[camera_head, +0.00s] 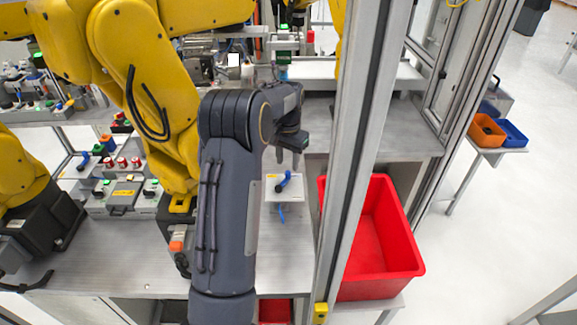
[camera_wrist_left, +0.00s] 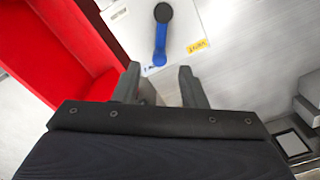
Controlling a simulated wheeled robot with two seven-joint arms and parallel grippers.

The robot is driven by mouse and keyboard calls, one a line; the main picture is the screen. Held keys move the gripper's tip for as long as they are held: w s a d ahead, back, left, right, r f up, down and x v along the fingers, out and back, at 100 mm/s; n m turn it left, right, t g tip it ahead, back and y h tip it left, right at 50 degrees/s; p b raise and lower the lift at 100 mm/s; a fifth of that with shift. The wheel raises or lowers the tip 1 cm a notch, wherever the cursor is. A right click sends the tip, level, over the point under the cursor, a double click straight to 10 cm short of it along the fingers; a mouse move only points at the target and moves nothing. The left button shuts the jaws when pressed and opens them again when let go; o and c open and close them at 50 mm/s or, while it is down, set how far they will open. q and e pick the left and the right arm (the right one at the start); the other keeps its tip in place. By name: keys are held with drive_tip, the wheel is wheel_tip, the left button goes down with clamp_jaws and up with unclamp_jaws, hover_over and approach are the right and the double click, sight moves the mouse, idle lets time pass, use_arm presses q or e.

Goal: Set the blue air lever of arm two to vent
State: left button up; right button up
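A white valve box (camera_head: 270,190) stands on the metal table, with a blue lever (camera_head: 284,181) on its top. A second blue part (camera_head: 281,214) hangs at the box's front. In the left wrist view, the lever (camera_wrist_left: 160,45) has a dark round pivot and its handle points down the picture, toward my fingers. A yellow label (camera_wrist_left: 197,46) is to its right; its text is too small to read. My left gripper (camera_head: 289,160) is above the box, open and empty, and its fingertips (camera_wrist_left: 159,71) are apart just short of the handle's end. My right gripper is not in view.
A red bin (camera_head: 385,245) stands right of the box, beyond an upright metal post (camera_head: 362,150). Large yellow arms (camera_head: 150,90) crowd the left. A grey control panel (camera_head: 122,195) is left of my arm. Some bare table lies around the box.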

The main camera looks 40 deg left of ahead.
sight(288, 171)
use_arm(q)
drive_tip(key=shift+f+p, duration=0.3)
drive_tip(key=shift+f, duration=1.8)
clamp_jaws()
